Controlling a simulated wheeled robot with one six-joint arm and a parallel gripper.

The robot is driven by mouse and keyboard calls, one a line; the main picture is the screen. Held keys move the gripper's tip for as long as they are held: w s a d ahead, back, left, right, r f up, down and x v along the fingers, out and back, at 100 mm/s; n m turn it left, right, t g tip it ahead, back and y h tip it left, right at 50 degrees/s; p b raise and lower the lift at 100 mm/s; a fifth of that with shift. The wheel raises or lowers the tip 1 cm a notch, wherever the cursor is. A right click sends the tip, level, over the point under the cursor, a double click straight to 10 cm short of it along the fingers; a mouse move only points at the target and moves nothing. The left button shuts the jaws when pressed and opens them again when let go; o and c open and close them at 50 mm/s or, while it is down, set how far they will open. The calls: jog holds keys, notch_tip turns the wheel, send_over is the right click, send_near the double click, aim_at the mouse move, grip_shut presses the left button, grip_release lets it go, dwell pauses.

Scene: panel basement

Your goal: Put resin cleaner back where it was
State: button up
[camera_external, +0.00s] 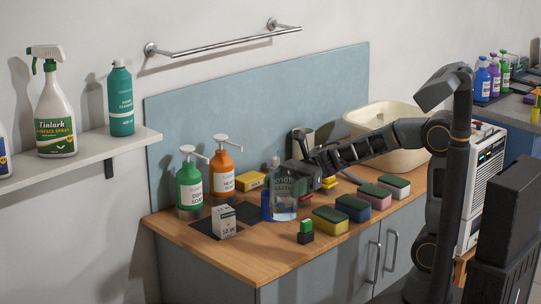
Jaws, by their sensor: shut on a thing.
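A clear, bluish bottle (284,206) with a pale label is at my gripper (308,180), which is shut on it from the right. The bottle is upright over the wooden counter (262,262); I cannot tell whether its base touches the wood. Its label is too small to read, so I cannot tell if it is the resin cleaner. A teal can (121,100) with a small label that seems to say cleaner stands on the wall shelf (98,150), right of a green-labelled spray bottle (54,110). The gripper's fingertips are partly hidden.
Left of the bottle stand a green pump bottle (189,188), an orange one (222,175) and a white box (223,221), near dark square patches. Several sponges (352,208) line the right front. A small green-topped block (305,230) sits at the front edge. A cream basin (380,125) is behind.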

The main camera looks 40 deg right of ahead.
jog(key=w+a+f, duration=0.1)
jog(key=f, duration=0.2)
jog(key=w+a+f, duration=0.3)
jog(key=w+f, duration=0.1)
jog(key=f, duration=0.1)
jog(key=shift+w+a+f, duration=0.15)
jog(key=shift+w+f, duration=0.05)
jog(key=shift+f, duration=0.65)
jog(key=shift+f, duration=0.2)
jog(key=o, duration=1.1)
jog(key=shift+c, duration=0.2)
jog(key=shift+r, duration=0.1)
jog(key=shift+r+p, duration=0.2)
jog(key=shift+p, duration=0.15)
jog(key=d, duration=0.2)
jog(key=d+b, duration=0.1)
jog(key=d, duration=0.4)
jog(key=shift+w+d+f+b, duration=0.1)
jog(key=shift+w+d+b, duration=0.2)
jog(key=shift+w+b, duration=0.1)
